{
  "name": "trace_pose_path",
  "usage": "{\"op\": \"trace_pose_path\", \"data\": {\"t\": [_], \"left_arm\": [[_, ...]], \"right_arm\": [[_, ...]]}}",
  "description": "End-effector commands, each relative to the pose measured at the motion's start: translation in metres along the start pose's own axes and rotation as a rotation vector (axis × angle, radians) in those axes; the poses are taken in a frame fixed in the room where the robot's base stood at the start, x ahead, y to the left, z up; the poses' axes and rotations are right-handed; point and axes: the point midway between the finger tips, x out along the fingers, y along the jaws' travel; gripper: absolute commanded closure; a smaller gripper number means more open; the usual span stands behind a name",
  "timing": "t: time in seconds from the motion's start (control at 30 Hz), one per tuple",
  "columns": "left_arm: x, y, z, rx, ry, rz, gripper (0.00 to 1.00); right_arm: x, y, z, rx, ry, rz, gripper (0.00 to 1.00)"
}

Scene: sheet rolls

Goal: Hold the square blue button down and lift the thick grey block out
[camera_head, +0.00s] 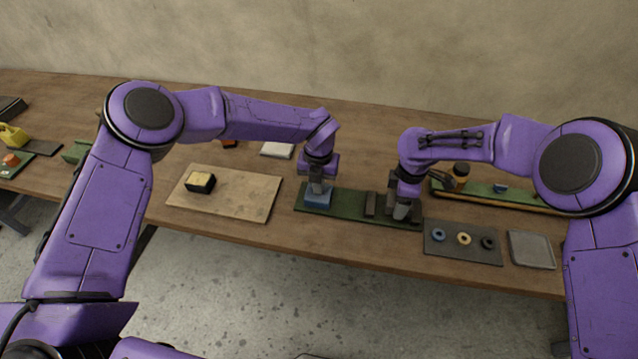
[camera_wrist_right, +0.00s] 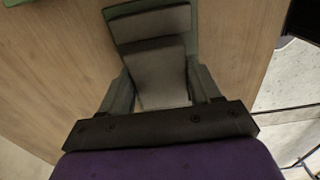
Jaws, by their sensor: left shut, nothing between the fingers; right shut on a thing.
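A blue square button (camera_head: 317,200) is at the left end of a long green base (camera_head: 346,207). My left gripper (camera_head: 317,188) is shut and empty, pointing down with its tips at the top of the button. The thick grey block (camera_head: 402,212) is at the right part of the base, between the fingers of my right gripper (camera_head: 404,203). In the right wrist view the grey block (camera_wrist_right: 160,72) shows between the two fingers. A darker, thinner grey piece (camera_head: 370,204) stands beside it on the base. Whether the block is clear of the base I cannot tell.
A dark mat (camera_head: 470,252) with three rings and a grey tray (camera_head: 532,250) lie to the right. A green rail (camera_head: 520,197) is behind. The table's front edge is close.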

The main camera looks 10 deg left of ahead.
Motion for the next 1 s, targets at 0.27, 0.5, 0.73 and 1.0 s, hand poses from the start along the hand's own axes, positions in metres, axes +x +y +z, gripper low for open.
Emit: {"op": "trace_pose_path", "data": {"t": [0.27,0.5,0.73,1.0], "left_arm": [[0.003,0.0,-0.002,0.001,0.006,0.001,1.0],[0.003,0.0,-0.002,0.001,0.007,0.001,1.0],[0.003,0.0,-0.003,0.0,0.007,0.001,1.0],[0.003,0.0,-0.003,0.0,0.008,0.001,1.0]], "right_arm": [[-0.017,0.001,0.0,0.0,0.0,0.001,0.72],[-0.031,0.0,0.0,-0.001,0.0,0.0,0.72],[-0.035,0.0,0.0,0.0,0.0,0.0,0.72],[-0.035,0.0,0.0,0.0,0.0,0.0,0.72]]}}
